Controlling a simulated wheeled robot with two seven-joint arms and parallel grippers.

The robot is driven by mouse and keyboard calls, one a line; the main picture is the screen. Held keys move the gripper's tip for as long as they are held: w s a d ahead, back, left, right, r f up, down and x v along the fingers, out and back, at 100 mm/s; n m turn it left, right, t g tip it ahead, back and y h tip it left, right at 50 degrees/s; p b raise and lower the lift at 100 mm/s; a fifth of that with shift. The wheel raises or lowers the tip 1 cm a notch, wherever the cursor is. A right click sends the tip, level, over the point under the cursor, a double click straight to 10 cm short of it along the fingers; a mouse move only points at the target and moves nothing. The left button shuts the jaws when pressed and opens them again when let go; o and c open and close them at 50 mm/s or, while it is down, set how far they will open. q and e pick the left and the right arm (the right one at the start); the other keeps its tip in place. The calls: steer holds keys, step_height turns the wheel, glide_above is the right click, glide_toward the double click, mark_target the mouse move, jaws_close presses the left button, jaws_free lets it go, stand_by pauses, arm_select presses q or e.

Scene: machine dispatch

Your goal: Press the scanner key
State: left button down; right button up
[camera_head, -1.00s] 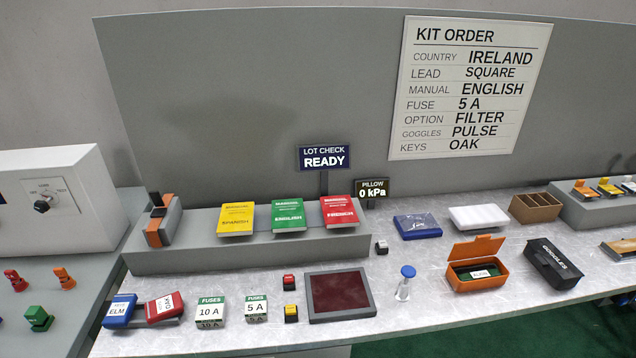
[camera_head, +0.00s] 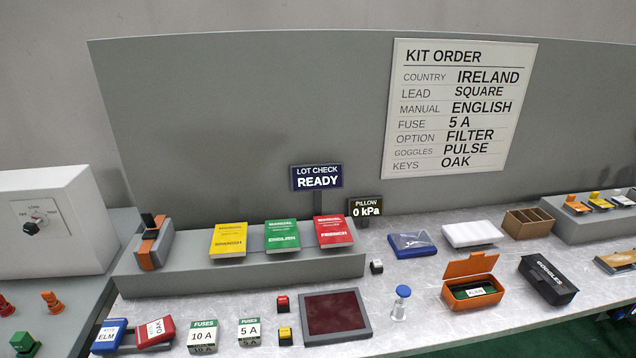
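A flat grey pad with a dark red window (camera_head: 335,314) lies on the bench at the front middle. Just left of it are a small red push key (camera_head: 282,304) and a small yellow push key (camera_head: 285,336), both on black bases. A small white key on a dark base (camera_head: 376,267) stands behind the pad, near the shelf's right end. No label shows which of these is the scanner key. An orange and black device (camera_head: 150,246) rests at the left end of the shelf. Neither of my grippers is in view.
The grey shelf (camera_head: 240,275) holds three manuals. Fuse boxes (camera_head: 203,337) stand left of the keys. A blue-capped bottle (camera_head: 401,302) and an open orange case (camera_head: 470,281) are at right. A sign (camera_head: 317,177) reads LOT CHECK READY. Bench between pad and bottle is clear.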

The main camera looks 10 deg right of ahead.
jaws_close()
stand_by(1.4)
